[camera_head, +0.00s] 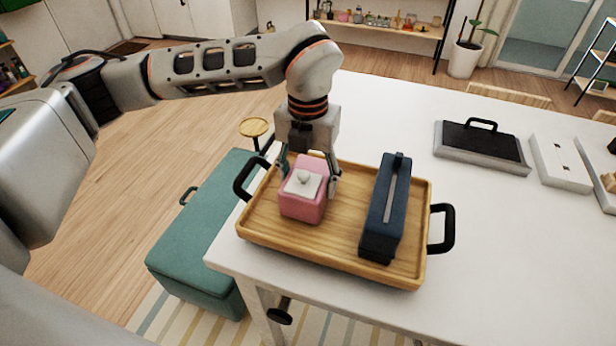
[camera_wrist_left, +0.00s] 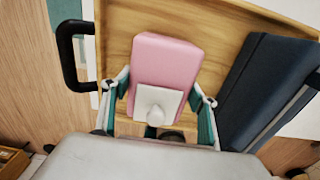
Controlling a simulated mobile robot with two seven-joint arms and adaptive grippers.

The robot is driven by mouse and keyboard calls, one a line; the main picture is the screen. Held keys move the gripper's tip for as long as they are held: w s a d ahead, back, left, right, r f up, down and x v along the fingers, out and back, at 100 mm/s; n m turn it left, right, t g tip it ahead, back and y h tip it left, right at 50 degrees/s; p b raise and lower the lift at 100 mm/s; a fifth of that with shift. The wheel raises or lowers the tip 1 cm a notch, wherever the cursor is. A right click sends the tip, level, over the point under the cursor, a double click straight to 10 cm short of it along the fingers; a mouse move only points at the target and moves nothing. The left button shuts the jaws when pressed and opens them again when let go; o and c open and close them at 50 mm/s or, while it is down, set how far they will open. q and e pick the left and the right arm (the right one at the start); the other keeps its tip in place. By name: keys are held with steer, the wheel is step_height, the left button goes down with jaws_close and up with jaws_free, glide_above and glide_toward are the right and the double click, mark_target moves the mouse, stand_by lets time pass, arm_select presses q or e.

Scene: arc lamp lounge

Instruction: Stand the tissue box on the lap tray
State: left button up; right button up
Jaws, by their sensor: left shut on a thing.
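The pink tissue box (camera_head: 303,203) with a white tissue on top is in the left half of the wooden lap tray (camera_head: 330,250). My left gripper (camera_head: 308,180) comes down from above and is shut on the box, one finger on each side. In the left wrist view the pink box (camera_wrist_left: 165,65) sits between the two fingers (camera_wrist_left: 158,105), over the tray's wood (camera_wrist_left: 115,40). The box looks upright; I cannot tell whether its base touches the tray. My right gripper does not show.
A dark blue box-like case (camera_head: 387,210) with a handle stands in the tray's right half, close beside the tissue box. The tray has black handles at both ends and rests on a white table (camera_head: 480,240). A black-topped grey case (camera_head: 482,146) lies further back. A teal bench (camera_head: 205,240) stands left.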

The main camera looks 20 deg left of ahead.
arm_select(q)
steer(key=o, duration=1.4)
steer(key=shift+c, duration=0.2)
step_height(320, 180, up, 12)
steer(key=b, duration=0.1)
steer(key=shift+b, duration=0.3)
steer(key=shift+r, duration=0.1)
